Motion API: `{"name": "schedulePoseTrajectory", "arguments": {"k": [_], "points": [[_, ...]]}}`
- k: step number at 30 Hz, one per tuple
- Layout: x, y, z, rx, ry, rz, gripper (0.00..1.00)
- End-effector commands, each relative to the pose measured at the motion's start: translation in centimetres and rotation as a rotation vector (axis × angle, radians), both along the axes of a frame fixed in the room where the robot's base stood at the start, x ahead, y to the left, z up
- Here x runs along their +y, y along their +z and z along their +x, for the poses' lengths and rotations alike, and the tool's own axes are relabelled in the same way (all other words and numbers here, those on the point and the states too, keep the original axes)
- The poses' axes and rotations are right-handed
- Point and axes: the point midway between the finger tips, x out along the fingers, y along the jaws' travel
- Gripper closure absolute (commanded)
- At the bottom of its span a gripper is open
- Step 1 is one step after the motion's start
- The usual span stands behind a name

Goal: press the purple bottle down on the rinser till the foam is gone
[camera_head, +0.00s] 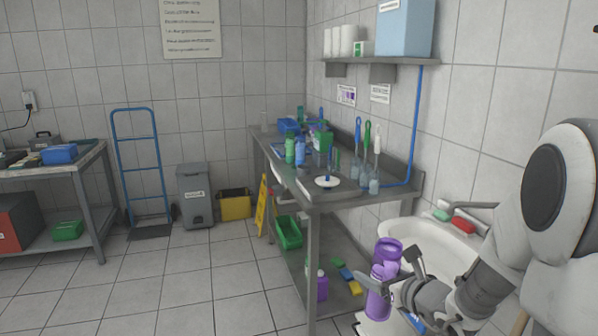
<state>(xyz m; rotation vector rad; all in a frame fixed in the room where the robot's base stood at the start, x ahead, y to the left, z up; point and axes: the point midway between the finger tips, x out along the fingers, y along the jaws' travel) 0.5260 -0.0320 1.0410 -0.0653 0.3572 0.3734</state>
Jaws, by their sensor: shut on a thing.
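My gripper (391,279) is at the lower right, low in front of the white basin, and is shut on a purple bottle (376,304). The bottle looks roughly upright, and the fingers cover part of it. Whether there is foam in it is too small to tell. A round white disc with a blue middle piece (327,182), which looks like the rinser, sits on the near end of the grey metal counter. The bottle is below and to the right of this disc, well apart from it.
The metal counter (345,195) holds green and blue bottles and upright brushes (366,140). A purple container (388,248) stands just behind the held bottle. The white basin (425,232) is behind my arm. A yellow floor sign (265,207) stands left of the counter; open floor lies further left.

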Motion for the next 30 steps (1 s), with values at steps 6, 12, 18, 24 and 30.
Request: {"name": "schedulePoseTrajectory", "arguments": {"k": [6,12,18,24,30], "points": [[2.5,1.9,-1.7,0.018,-0.05,-0.008,0.91],[3.0,2.1,-2.3,0.03,-0.075,-0.012,0.91],[1.7,1.9,-0.2,0.03,-0.08,-0.013,0.91],[0.1,2.0,2.4,0.03,-0.08,-0.013,0.91],[-1.4,2.0,4.8,0.029,-0.078,-0.014,0.91]]}}
